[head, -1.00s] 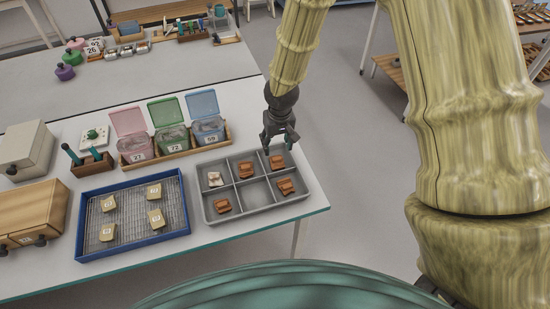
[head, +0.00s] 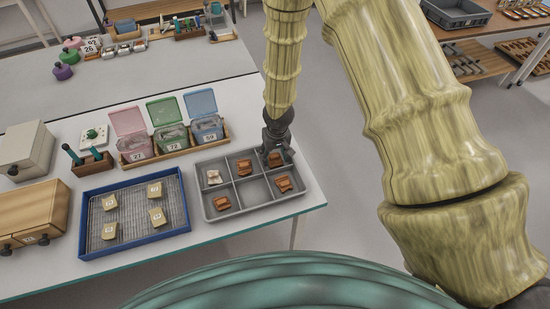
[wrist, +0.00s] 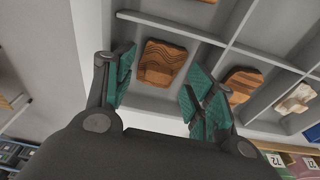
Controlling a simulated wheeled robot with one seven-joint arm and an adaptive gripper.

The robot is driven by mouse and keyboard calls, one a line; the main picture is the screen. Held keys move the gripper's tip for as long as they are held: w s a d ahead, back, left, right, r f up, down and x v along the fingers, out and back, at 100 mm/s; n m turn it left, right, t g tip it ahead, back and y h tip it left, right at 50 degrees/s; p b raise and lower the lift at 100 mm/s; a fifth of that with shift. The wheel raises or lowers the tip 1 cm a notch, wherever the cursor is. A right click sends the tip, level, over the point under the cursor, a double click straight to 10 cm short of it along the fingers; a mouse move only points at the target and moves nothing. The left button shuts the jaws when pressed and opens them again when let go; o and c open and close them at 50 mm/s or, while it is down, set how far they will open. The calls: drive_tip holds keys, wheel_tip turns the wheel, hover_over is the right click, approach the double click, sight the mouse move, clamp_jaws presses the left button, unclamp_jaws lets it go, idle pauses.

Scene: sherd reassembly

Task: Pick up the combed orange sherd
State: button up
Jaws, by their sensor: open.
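An orange sherd with wavy combed lines (wrist: 162,62) lies in a corner compartment of the grey divided tray (wrist: 172,28). In the head view this sherd (head: 275,160) is in the back right compartment, partly hidden by my gripper (head: 279,154). In the wrist view my gripper (wrist: 160,82) is open, with one green-padded finger on each side of the sherd's near end. I see no finger touching it; how far the tips reach down is unclear.
Other orange sherds (head: 244,168) (head: 284,183) (head: 222,203) and a whitish sherd (head: 214,177) lie in separate compartments; the front middle one is empty. Lidded tubs (head: 205,128) stand behind the tray. A blue-rimmed tray (head: 80,222) with several tan pieces is left.

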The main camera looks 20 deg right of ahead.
drive_tip(key=shift+w+f, duration=0.15)
drive_tip(key=shift+f, duration=0.45)
drive_tip(key=c, duration=0.8)
drive_tip(key=shift+c, duration=0.2)
